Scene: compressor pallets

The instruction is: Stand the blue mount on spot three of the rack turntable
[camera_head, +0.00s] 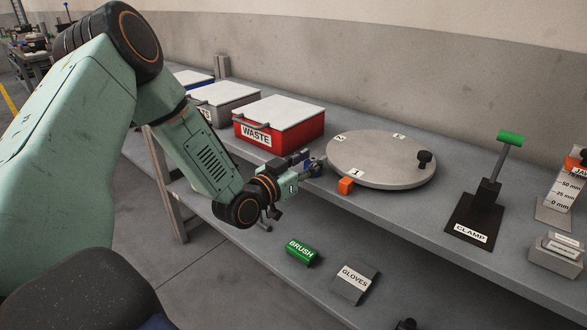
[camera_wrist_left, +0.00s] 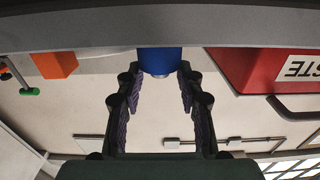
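The blue mount (camera_wrist_left: 160,62) is a short cylinder between the fingertips of my left gripper (camera_wrist_left: 161,76) in the left wrist view, which is upside down. The fingers are spread to about its width; whether they press on it is unclear. In the head view my left gripper (camera_head: 310,163) is at the front left of the round grey turntable (camera_head: 380,165), low by the bench top, and mostly hides the mount. The turntable has small labels; the front one reads 1, and the back-right one (camera_head: 399,136) is too small to read surely. My right gripper is not in view.
An orange block (camera_head: 346,185) stands close right of my left gripper, also in the left wrist view (camera_wrist_left: 55,64). The red WASTE box (camera_head: 268,134) is behind left, the clamp (camera_head: 475,215) right.

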